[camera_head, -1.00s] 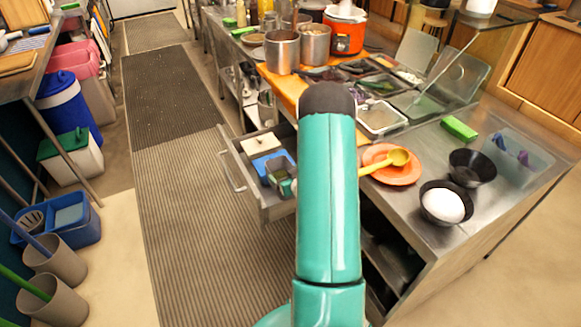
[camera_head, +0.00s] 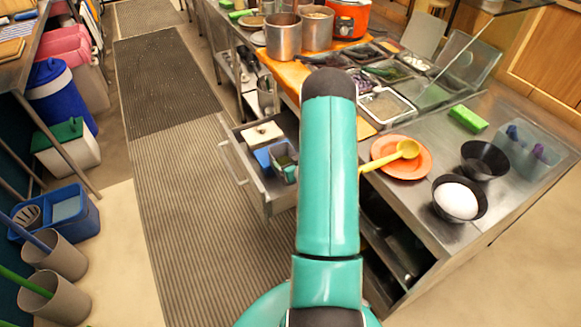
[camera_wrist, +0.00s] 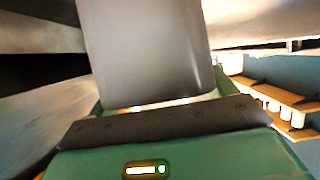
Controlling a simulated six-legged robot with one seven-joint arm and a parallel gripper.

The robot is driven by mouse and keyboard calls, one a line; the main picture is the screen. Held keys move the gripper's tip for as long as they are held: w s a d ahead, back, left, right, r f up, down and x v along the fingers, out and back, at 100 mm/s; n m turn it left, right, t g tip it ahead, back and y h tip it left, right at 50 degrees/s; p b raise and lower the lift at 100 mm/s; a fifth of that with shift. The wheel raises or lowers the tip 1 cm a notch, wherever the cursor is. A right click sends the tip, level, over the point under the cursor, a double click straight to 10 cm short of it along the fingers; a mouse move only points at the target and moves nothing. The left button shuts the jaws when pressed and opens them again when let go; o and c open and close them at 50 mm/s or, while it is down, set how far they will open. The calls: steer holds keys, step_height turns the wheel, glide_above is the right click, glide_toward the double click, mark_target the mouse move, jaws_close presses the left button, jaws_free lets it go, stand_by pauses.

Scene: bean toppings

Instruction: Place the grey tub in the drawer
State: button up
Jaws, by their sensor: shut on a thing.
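The grey tub (camera_wrist: 148,50) fills the upper middle of the wrist view, between the green fingers of my gripper (camera_wrist: 157,98), which is shut on it. In the head view, a small grey tub with dark green contents (camera_head: 284,152) shows just left of my arm, over or inside the open drawer (camera_head: 238,157); its exact height is unclear. A teal bit of my gripper (camera_head: 290,173) shows at its near side, and my arm hides the rest. The drawer also holds a white-lidded box (camera_head: 262,133) and a blue box (camera_head: 264,158).
The counter right of my arm holds an orange plate (camera_head: 403,166) with a yellow ladle (camera_head: 408,149), black bowls (camera_head: 484,158), a green block (camera_head: 468,118) and a clear bin (camera_head: 530,150). Metal pots (camera_head: 284,38) stand farther back. The matted aisle (camera_head: 185,180) left of the drawer is clear.

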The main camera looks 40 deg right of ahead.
steer(key=f, duration=0.3)
steer(key=shift+w+a+f, duration=0.1)
steer(key=shift+w+f, duration=0.1)
steer(key=shift+w, duration=0.2)
steer(key=shift+s+f, duration=0.15)
steer(key=shift+s, duration=0.1)
steer(key=shift+w+f, duration=0.15)
steer(key=shift+f, duration=1.9)
steer(key=shift+f, duration=0.45)
steer(key=shift+f, duration=0.15)
steer(key=o, duration=1.3)
steer(key=shift+o, duration=0.2)
